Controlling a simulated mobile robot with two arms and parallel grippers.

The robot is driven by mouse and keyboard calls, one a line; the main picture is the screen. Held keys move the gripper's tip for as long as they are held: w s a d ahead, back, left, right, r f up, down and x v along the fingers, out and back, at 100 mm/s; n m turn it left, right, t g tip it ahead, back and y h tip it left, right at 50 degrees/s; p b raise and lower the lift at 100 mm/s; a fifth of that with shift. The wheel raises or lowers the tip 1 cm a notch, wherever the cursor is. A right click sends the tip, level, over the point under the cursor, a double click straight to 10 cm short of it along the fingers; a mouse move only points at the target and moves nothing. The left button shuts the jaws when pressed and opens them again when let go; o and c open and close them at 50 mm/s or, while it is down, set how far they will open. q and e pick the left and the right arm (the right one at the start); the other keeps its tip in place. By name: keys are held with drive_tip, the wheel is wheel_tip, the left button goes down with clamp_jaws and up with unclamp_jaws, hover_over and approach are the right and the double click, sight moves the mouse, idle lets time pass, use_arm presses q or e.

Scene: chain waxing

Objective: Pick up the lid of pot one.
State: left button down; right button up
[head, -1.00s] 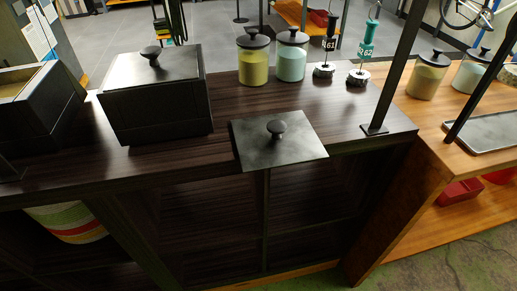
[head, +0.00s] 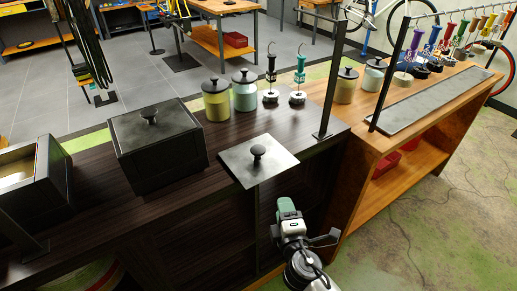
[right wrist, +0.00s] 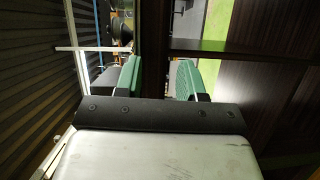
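A loose square dark metal lid (head: 278,167) with a round black knob (head: 258,152) lies flat at the front edge of the dark counter, partly overhanging it. A black square pot (head: 160,160) stands left of it with its own knobbed lid on. Another dark pot (head: 50,185) at the left edge looks open. The frames do not show which is pot one. My right gripper (head: 289,208) is in front of the counter, nearer than the loose lid and apart from it. In the right wrist view its green fingers (right wrist: 158,78) are apart with nothing between them. My left gripper is out of view.
Yellow (head: 216,102) and pale green (head: 245,94) jars stand behind the loose lid, beside two hooked tools with round bases (head: 297,97). A black post (head: 330,75) rises from the counter's right end. A wooden bench (head: 375,140) with a grey tray (head: 430,102) adjoins on the right.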

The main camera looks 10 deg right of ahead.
sight(272, 172)
drive_tip(key=shift+t, duration=0.3)
drive_tip(key=w+r, duration=0.1)
drive_tip(key=w, duration=0.1)
drive_tip(key=w+p, duration=0.1)
drive_tip(key=w, duration=0.1)
drive_tip(key=w+r, duration=0.1)
drive_tip(key=w, duration=0.1)
drive_tip(key=shift+w+a+r+p, duration=0.1)
drive_tip(key=shift+w+r+p, duration=0.1)
drive_tip(key=shift+r+p, duration=0.1)
drive_tip(key=w, duration=0.2)
drive_tip(key=w+p, duration=0.1)
drive_tip(key=shift+w+a+r, duration=0.2)
drive_tip(key=shift+w+r, duration=0.05)
drive_tip(key=shift+w, duration=0.05)
drive_tip(key=shift+w+f, duration=0.15)
drive_tip(key=shift+w, duration=0.35)
drive_tip(key=shift+s, duration=0.1)
drive_tip(key=shift+c, duration=1.2)
clamp_jaws()
